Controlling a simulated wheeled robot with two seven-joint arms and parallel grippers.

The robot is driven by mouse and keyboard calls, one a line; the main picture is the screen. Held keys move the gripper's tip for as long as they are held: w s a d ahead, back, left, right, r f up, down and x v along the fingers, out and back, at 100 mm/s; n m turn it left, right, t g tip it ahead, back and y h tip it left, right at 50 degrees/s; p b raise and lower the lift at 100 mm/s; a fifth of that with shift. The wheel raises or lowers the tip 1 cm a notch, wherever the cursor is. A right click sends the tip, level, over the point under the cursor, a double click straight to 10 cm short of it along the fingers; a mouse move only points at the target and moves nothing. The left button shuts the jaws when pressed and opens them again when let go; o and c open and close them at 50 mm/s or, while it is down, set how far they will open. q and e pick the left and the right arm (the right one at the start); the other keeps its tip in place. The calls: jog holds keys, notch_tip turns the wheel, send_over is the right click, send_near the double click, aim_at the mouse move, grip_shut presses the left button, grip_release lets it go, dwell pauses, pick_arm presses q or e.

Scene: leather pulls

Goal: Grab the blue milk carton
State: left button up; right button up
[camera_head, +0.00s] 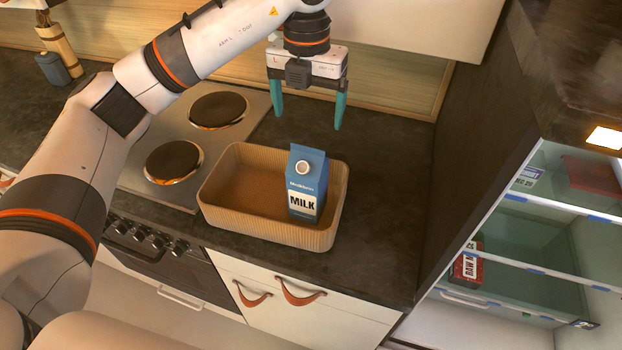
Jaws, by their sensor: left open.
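The blue milk carton (308,184) stands upright in the right part of a ribbed tan tray (255,222) on the dark counter. It has a white cap and a white label reading MILK. My left gripper (308,115) has its teal fingers apart and empty. In the picture it is above the carton and appears to be behind or over it; the exact height gap is hard to tell. The fingers do not touch the carton. My right gripper is not in the view.
A stove with two hot plates (174,161) is left of the tray. An open fridge (530,230) with glass shelves and a red package (466,266) is at the right. Dark counter (385,180) is clear right of the tray. A cabinet (420,25) overhangs at the back.

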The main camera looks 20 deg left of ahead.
aim_at(308, 158)
pick_arm(q)
notch_tip(308, 158, down, 6)
jog(key=shift+s+a+f+p, duration=0.1)
jog(key=shift+f+p, duration=0.15)
jog(key=shift+p, duration=0.7)
notch_tip(308, 158, down, 5)
jog(key=p, duration=0.2)
jog(key=shift+s+r+p, duration=0.1)
jog(key=shift+s+p, duration=0.05)
jog(key=shift+p, duration=0.2)
jog(key=shift+f, duration=0.25)
jog(key=shift+r, duration=0.1)
grip_shut()
